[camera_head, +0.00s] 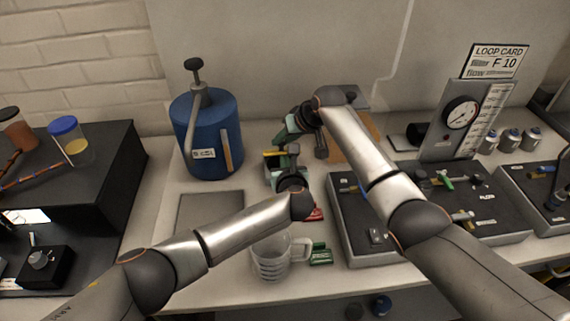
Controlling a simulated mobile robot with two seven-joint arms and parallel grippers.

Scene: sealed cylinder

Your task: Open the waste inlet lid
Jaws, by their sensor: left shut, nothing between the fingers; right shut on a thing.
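A blue cylinder (218,140) with a black-topped handle and a pale label stands upright at the back left of the table. I cannot make out a waste inlet lid for certain. My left gripper (273,170) is shut and empty, to the right of the blue cylinder. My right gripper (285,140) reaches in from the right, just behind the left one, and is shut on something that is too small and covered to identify. A small yellow piece (274,153) shows between the two grippers. My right arm's wrist hides part of the area behind.
A clear measuring jug (272,256) stands in front of my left forearm, with green pieces (320,256) beside it. A grey panel (348,225) with valves and a gauge board (460,115) are at right. A flat grey plate (208,210) lies at left.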

